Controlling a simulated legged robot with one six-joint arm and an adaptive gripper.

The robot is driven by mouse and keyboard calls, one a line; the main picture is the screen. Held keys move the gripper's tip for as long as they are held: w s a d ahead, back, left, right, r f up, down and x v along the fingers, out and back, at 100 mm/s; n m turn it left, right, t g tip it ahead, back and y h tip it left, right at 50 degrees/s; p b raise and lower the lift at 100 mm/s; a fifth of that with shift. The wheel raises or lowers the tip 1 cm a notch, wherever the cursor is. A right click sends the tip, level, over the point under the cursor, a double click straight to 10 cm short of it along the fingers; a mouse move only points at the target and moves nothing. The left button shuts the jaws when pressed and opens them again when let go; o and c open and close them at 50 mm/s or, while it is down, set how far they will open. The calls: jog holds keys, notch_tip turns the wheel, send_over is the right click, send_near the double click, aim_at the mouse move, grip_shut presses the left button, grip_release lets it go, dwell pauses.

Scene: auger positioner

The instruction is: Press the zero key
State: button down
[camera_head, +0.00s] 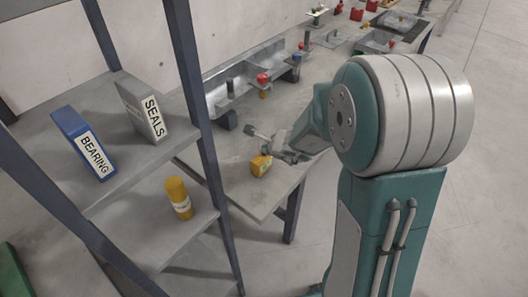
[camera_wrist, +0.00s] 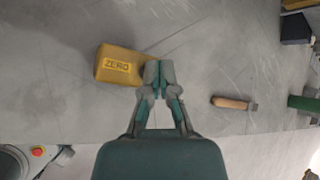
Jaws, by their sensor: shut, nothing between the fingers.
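A yellow block labelled "ZERO" (camera_wrist: 118,66) lies on the grey bench at the left of the gripper in the wrist view. It also shows in the head view as a small yellow block (camera_head: 261,165) near the bench's front corner. My gripper (camera_wrist: 159,68) is shut and empty, its fingertips at the right end of the yellow block. I cannot tell whether they touch it or hover above it. In the head view my gripper (camera_head: 290,155) is small and partly hidden by my arm.
A wooden-handled tool (camera_wrist: 232,103) lies on the bench right of the gripper. A shelf at left holds a blue BEARING box (camera_head: 83,143), a grey SEALS box (camera_head: 145,110) and a yellow cylinder (camera_head: 179,197). A metal fixture with red knobs (camera_head: 245,75) stands farther back.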

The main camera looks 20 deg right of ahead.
jog(key=shift+r, duration=0.6)
jog(key=shift+r, duration=3)
jog(key=s+d+r+n+y, duration=0.1)
jog(key=s+d+n, duration=0.1)
jog(key=n, duration=1.3)
jog(key=s+d+r+n+g+y, duration=0.1)
jog(key=s+n, duration=0.3)
jog(key=n, duration=1.1)
jog(key=shift+d+r+n+g, duration=0.3)
jog(key=shift+d+r, duration=0.35)
jog(key=shift+r, duration=0.15)
